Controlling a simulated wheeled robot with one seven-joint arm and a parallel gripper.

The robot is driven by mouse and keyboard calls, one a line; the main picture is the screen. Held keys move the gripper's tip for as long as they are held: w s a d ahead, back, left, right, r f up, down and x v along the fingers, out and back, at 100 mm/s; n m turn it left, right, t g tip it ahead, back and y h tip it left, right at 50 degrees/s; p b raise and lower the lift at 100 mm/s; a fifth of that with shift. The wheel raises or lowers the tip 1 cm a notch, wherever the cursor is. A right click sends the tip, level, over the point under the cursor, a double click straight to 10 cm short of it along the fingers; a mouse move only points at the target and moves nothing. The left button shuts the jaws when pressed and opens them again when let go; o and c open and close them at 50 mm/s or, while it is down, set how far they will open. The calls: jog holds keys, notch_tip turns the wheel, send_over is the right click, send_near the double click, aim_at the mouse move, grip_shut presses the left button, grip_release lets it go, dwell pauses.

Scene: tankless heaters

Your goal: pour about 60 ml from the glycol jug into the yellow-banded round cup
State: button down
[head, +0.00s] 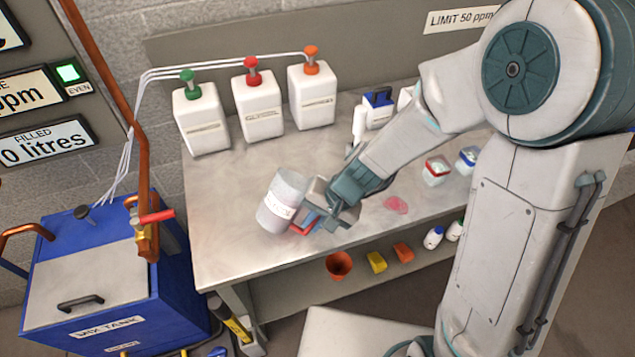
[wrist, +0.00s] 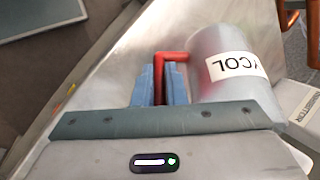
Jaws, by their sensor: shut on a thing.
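The glycol jug (head: 280,203) is a pale grey cylinder with a white label and a red handle. In the head view it is over the front left part of the bench, leaning slightly; I cannot tell whether it touches the bench. My gripper (head: 312,219) is beside it on the right, shut on the red handle. In the wrist view the blue fingers of my gripper (wrist: 158,86) close around the handle, and the jug (wrist: 232,75) shows its partly cut label. I cannot make out a yellow-banded cup in either view; my arm hides part of the bench.
A red-rimmed cup (head: 437,171) and a blue-rimmed cup (head: 468,160) stand on the right of the bench. A pink patch (head: 396,204) lies nearer. Pump containers (head: 258,105) stand along the back. A blue mix tank (head: 105,285) is at left. The bench's left part is clear.

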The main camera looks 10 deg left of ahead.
aim_at(292, 208)
jog(key=shift+s+a+r+t+h+p, duration=0.2)
jog(key=shift+r+t+h+p, duration=0.15)
jog(key=shift+p, duration=0.65)
jog(key=shift+s+a+r+t+h+p, duration=0.2)
jog(key=shift+t+h+p, duration=0.25)
jog(key=shift+p, duration=0.55)
jog(key=t+h+p, duration=0.1)
jog(key=p, duration=0.2)
jog(key=shift+s+a+r, duration=0.15)
jog(key=shift+s+a+p, duration=0.1)
jog(key=shift+p, duration=0.95)
jog(key=shift+s+a+r+n+t+h+p, duration=0.15)
jog(key=shift+n+t+h+p, duration=0.2)
jog(key=shift+p, duration=0.9)
jog(key=shift+f, duration=0.25)
jog(key=shift+a+t+h, duration=0.1)
jog(key=shift+t+h, duration=0.15)
jog(key=shift+a+r, duration=0.1)
jog(key=shift+s+a+t+h, duration=0.25)
jog(key=shift+a+t+h, duration=0.05)
jog(key=shift+t+h, duration=0.45)
jog(key=shift+a+t, duration=0.1)
jog(key=shift+t, duration=0.15)
